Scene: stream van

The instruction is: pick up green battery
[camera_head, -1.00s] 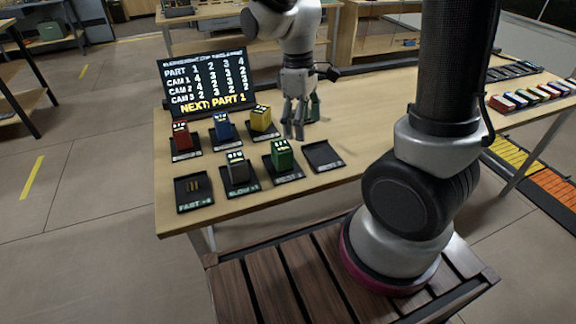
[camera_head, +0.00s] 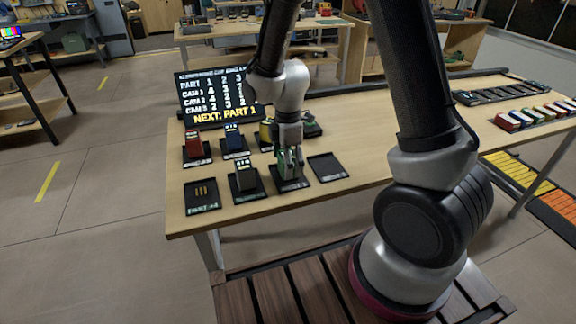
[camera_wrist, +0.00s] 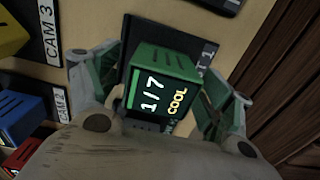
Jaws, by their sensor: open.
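The green battery (camera_wrist: 168,62) stands in its black holder in the wrist view, its face marked "1/7 COOL". My gripper (camera_wrist: 162,85) is open, with one finger to the left and one to the right of the battery. Whether either finger touches it I cannot tell. In the head view my gripper (camera_head: 289,165) is down at the front-row holder, and its fingers hide most of the green battery.
A grey battery (camera_head: 246,175) stands close left. Red (camera_head: 194,144), blue (camera_head: 234,139) and yellow (camera_head: 265,132) batteries stand behind. An empty black tray (camera_head: 327,167) is to the right. A screen (camera_head: 212,95) reads "NEXT: PART 1". Several coloured blocks lie at the far right.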

